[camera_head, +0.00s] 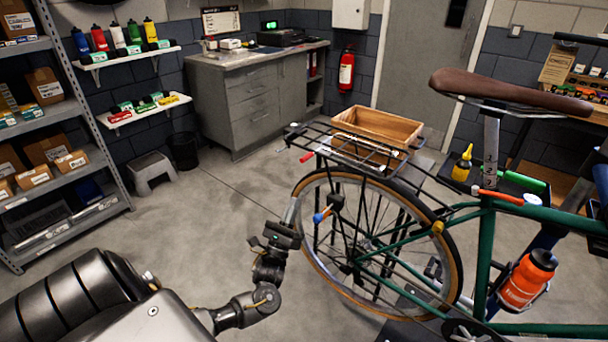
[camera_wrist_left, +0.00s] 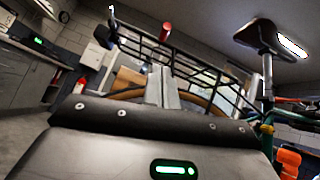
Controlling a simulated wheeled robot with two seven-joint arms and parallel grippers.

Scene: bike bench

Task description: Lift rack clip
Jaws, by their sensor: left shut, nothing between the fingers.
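The black wire rear rack (camera_head: 318,142) sits over the back wheel of the green bicycle. A small red grip (camera_head: 307,157) sticks out at the rack's left end; it looks like the clip's handle, but I cannot be sure. The red piece also shows above my fingers in the left wrist view (camera_wrist_left: 165,31), near the underside of the rack (camera_wrist_left: 190,65). My left gripper (camera_head: 291,210) is shut and empty, pointing up, beside the rear tyre and below the red grip, apart from it. The fingers also show in the left wrist view (camera_wrist_left: 162,88). My right gripper is not in view.
A wooden crate (camera_head: 393,123) shows at the rack, partly behind its bars. The rear wheel (camera_head: 452,278) is close to my left gripper, with a blue-tipped lever (camera_head: 320,216) by it. The brown saddle (camera_head: 505,90) is to the right.

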